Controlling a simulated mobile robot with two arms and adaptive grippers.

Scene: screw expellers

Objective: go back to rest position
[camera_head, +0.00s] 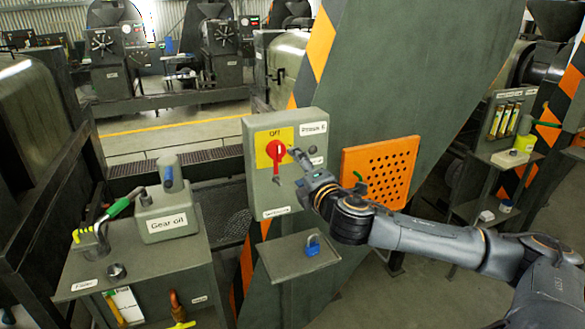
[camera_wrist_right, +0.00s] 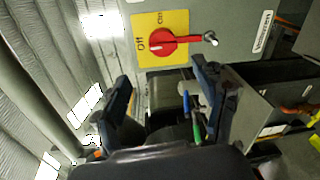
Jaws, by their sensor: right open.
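My right gripper (camera_head: 294,154) is open and empty, in front of the grey switch box (camera_head: 315,185), just right of the red rotary switch (camera_head: 275,150). The switch sits on a yellow plate (camera_head: 262,137) with "Off" at its top, and its handle points down. In the right wrist view the fingers of my right gripper (camera_wrist_right: 160,75) are spread apart with nothing between them. The red switch (camera_wrist_right: 160,43) shows beyond the fingers there, apart from them. I cannot tell the exact gap in depth. My left gripper is not in view.
A small shelf (camera_head: 290,262) with a blue padlock (camera_head: 313,245) juts out below the box. An orange perforated panel (camera_head: 380,165) lies behind my right arm.

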